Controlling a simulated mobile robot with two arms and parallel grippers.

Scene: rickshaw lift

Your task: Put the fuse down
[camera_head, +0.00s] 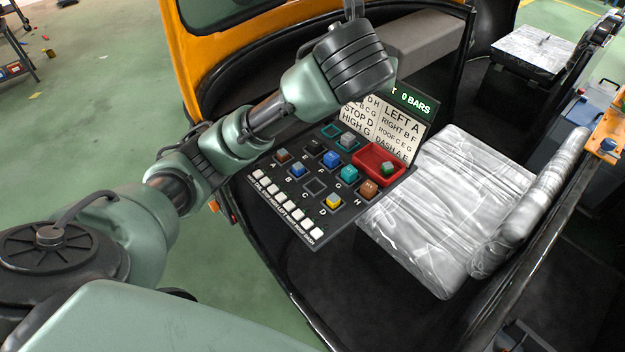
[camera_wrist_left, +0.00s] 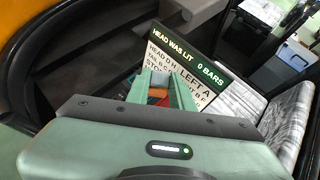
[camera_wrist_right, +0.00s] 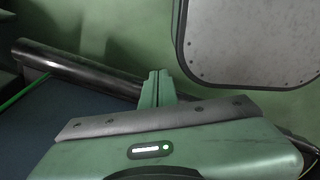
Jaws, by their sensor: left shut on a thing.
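My left gripper (camera_wrist_left: 160,88) is shut on a small fuse with an orange-red face (camera_wrist_left: 158,92), seen between the fingers in the left wrist view. In the head view the left wrist is raised above and behind the fuse panel (camera_head: 262,172), with its fingers cut off by the top edge, so the fuse is hidden there. The panel carries several coloured fuses. The square socket by C (camera_head: 315,187) looks empty, as does a teal-outlined one at the back. A red tray (camera_head: 365,152) on the panel holds a green-topped fuse (camera_head: 388,168). My right gripper (camera_wrist_right: 157,88) looks shut and empty.
A sign (camera_head: 385,121) with lettered lines and "0 BARS" stands behind the panel. A plastic-wrapped seat (camera_head: 450,190) lies to the right. The orange rickshaw frame (camera_head: 180,60) edges the left. Green floor lies outside. A dark tube (camera_wrist_right: 75,70) lies near my right gripper.

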